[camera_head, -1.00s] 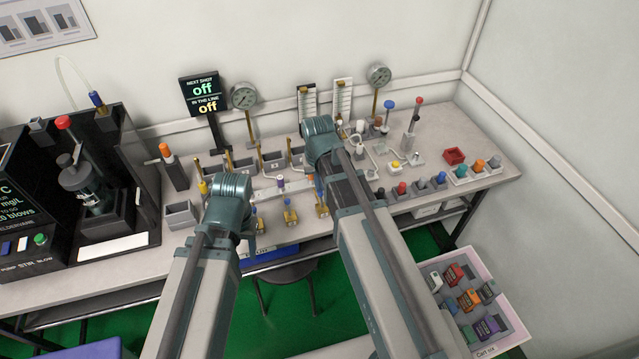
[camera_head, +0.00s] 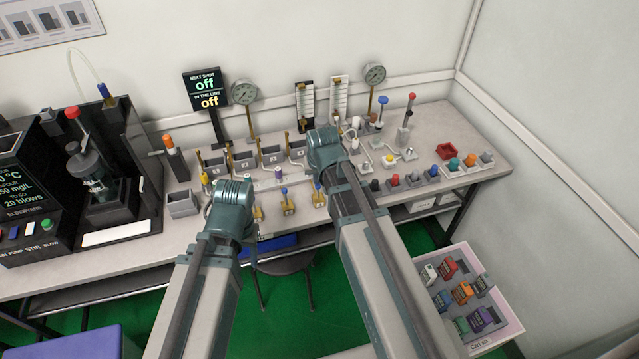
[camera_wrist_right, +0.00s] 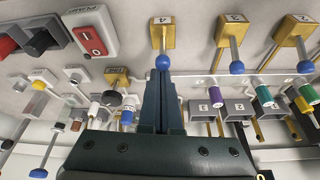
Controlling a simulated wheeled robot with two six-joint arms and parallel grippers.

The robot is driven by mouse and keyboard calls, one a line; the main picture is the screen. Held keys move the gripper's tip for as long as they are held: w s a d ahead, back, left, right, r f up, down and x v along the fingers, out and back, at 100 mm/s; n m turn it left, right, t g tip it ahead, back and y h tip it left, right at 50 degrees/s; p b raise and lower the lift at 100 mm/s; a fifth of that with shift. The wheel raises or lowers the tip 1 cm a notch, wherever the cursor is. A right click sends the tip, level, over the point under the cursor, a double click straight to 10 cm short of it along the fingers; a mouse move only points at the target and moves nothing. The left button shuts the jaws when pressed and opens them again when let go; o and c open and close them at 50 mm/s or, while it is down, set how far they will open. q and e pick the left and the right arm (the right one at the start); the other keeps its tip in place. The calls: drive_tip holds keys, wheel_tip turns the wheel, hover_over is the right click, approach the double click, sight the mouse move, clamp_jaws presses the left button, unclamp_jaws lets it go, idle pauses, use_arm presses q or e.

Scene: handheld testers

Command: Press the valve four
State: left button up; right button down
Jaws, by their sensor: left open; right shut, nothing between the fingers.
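Valve four (camera_wrist_right: 163,35) is a brass block marked 4 with a grey lever and a blue knob (camera_wrist_right: 163,62), in the right wrist view. My right gripper (camera_wrist_right: 162,76) is shut and empty, its tips right at that blue knob; I cannot tell whether they touch. In the head view my right gripper (camera_head: 325,150) is over the bench and its tips are hidden. The rightmost visible brass valve (camera_head: 319,197) there appears to be valve four. My left gripper (camera_head: 232,210) is open, over the bench's front left of the valves, its fingers mostly hidden.
Valve three (camera_wrist_right: 237,30) and valve two (camera_wrist_right: 295,28) stand beside valve four. A red switch plate (camera_wrist_right: 92,32) is on its other side. Numbered grey bins (camera_head: 272,160) stand behind the valves. A display (camera_head: 206,90) reads off twice. A cartridge tray (camera_head: 505,300) is at lower right.

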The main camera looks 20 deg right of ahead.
drive_tip(key=shift+s, duration=0.9)
drive_tip(key=shift+r, duration=0.2)
drive_tip(key=shift+r+p, duration=0.7)
drive_tip(key=shift+p, duration=0.2)
drive_tip(key=shift+w, duration=0.15)
